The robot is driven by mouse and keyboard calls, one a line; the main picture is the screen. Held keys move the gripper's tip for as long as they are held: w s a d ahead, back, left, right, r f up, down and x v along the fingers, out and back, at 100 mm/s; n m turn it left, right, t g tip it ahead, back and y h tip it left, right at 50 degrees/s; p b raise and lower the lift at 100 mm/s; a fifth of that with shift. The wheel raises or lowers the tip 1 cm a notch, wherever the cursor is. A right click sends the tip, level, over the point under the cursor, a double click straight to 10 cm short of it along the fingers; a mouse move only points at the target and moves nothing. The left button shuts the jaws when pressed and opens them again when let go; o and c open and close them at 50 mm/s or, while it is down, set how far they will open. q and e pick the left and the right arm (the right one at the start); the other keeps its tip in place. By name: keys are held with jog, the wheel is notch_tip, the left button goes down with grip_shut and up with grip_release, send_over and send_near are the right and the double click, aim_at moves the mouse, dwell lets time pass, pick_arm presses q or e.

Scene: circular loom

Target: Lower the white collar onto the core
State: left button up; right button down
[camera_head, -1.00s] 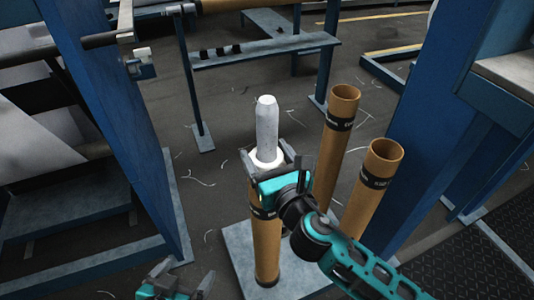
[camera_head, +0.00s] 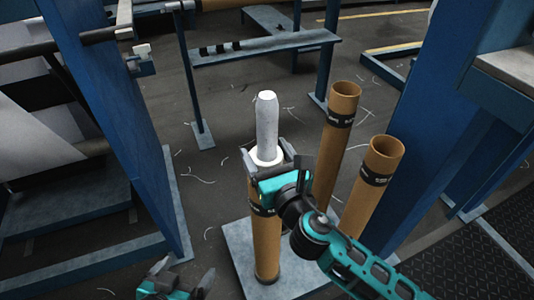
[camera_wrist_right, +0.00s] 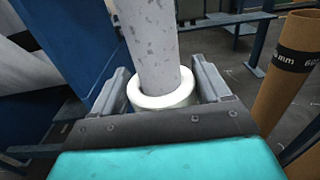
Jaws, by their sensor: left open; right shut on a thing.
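The white collar (camera_head: 267,161) is a ring around the lower part of a grey rod (camera_head: 267,122) with a pale top. Rod and collar stand upright above a brown tube (camera_head: 266,245), which looks like the core. My right gripper (camera_head: 266,158) is shut on the collar, one finger on each side. In the right wrist view the collar (camera_wrist_right: 161,92) sits between the two fingers (camera_wrist_right: 163,90) with the rod passing through it. The gripper hides the join between collar and tube. My left gripper (camera_head: 178,283) is open and empty at the bottom edge, left of the tube.
Two more brown tubes with black bands, one behind (camera_head: 335,140) and one to the right (camera_head: 375,180), stand close to my right arm. A grey base plate (camera_head: 240,248) lies under the tubes. Blue frame posts (camera_head: 115,120) rise at left and right.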

aim_at(261, 169)
jog(key=shift+s+a+f+g+b, duration=0.1)
jog(key=shift+s+a+f+b, duration=0.1)
jog(key=shift+f, duration=0.3)
jog(key=shift+s+a+f+g+b, duration=0.1)
jog(key=shift+s+a+f+b, duration=0.15)
jog(key=shift+f, duration=0.25)
jog(key=shift+s+a+f+g+b, duration=0.1)
jog(key=shift+s+a+f+b, duration=0.1)
jog(key=shift+f, duration=0.3)
jog(key=shift+c, duration=1.7)
grip_release()
jog(key=shift+r, duration=0.1)
jog(key=o, duration=0.3)
jog(key=shift+r, duration=0.15)
jog(key=shift+o, duration=0.2)
jog(key=shift+r, duration=0.1)
pick_arm(q)
jog(key=shift+h, duration=0.4)
jog(key=d+r, duration=0.1)
jog(key=w+d+r+p, duration=0.1)
jog(key=r, duration=0.1)
jog(key=shift+w+d+r, duration=0.1)
jog(key=shift+d+r, duration=0.2)
pick_arm(e)
jog(key=v, duration=1.3)
jog(key=shift+d+f, duration=0.3)
jog(key=shift+f, duration=0.05)
jog(key=shift+w, duration=0.1)
